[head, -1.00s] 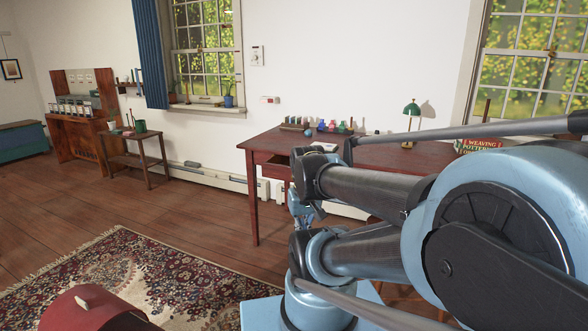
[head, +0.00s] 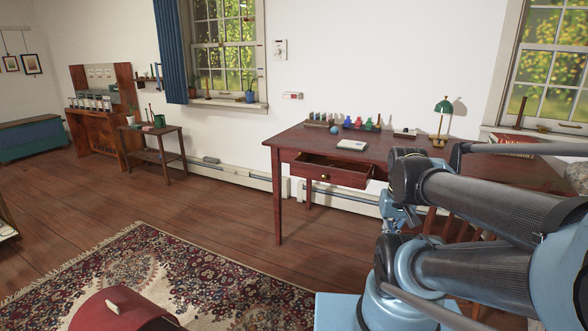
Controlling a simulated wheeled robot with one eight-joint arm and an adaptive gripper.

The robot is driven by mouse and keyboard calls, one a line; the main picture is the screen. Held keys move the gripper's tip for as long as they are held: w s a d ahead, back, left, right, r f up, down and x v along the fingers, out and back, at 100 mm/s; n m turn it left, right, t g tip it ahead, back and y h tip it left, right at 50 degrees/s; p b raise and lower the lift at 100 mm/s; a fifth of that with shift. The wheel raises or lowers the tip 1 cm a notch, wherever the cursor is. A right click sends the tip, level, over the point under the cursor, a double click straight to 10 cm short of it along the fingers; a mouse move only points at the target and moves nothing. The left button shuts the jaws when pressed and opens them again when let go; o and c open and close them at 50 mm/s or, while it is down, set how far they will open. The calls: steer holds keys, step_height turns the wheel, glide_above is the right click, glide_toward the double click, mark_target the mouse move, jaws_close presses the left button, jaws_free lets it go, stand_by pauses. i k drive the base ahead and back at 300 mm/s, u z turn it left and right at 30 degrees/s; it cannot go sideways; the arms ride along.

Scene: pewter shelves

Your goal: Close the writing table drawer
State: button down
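The writing table (head: 400,143) is dark red wood and stands against the back wall, right of centre. Its drawer (head: 336,172) is pulled out at the front left, with a small round knob (head: 325,177) on its face. My arm reaches in from the right and covers the table's front right part. My gripper (head: 398,213) seems to be the blue and dark part at the arm's near end, below and right of the drawer and apart from it in the picture. Its fingers are too small and hidden to read.
On the tabletop are a notebook (head: 352,145), several coloured bottles (head: 360,123) and a green lamp (head: 441,120). A wooden chair (head: 455,230) stands partly behind my arm. A patterned rug (head: 190,265) and a red rounded object (head: 122,312) lie in front.

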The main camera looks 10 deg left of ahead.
mark_target(352, 174)
steer(key=z, duration=0.05)
steer(key=i, duration=1)
steer(key=u, duration=0.05)
